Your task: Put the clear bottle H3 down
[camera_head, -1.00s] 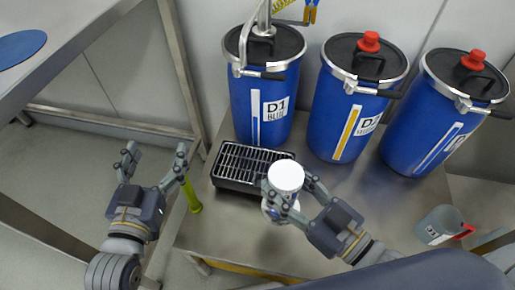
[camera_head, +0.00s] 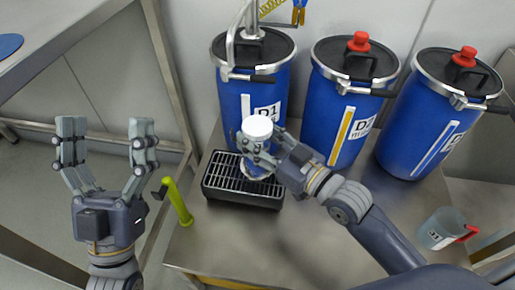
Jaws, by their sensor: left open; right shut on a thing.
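The clear bottle H3 (camera_head: 256,128) has a white lid and stands roughly upright in my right gripper (camera_head: 262,150). That gripper is shut on it. The bottle is over the right part of the black slatted drip tray (camera_head: 240,198), in front of the blue drum D1 (camera_head: 262,97). I cannot tell whether its base touches the grate. The bottle's label is not readable, and the fingers hide part of its body. My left gripper (camera_head: 104,150) is open and empty, left of the steel table.
Two more blue drums, one in the middle (camera_head: 338,125) and one on the right (camera_head: 415,135), stand behind on the steel table (camera_head: 300,245). A green-handled tool (camera_head: 178,202) is at the table's left edge. A clear jug (camera_head: 440,230) with a red handle is at right. The front middle is clear.

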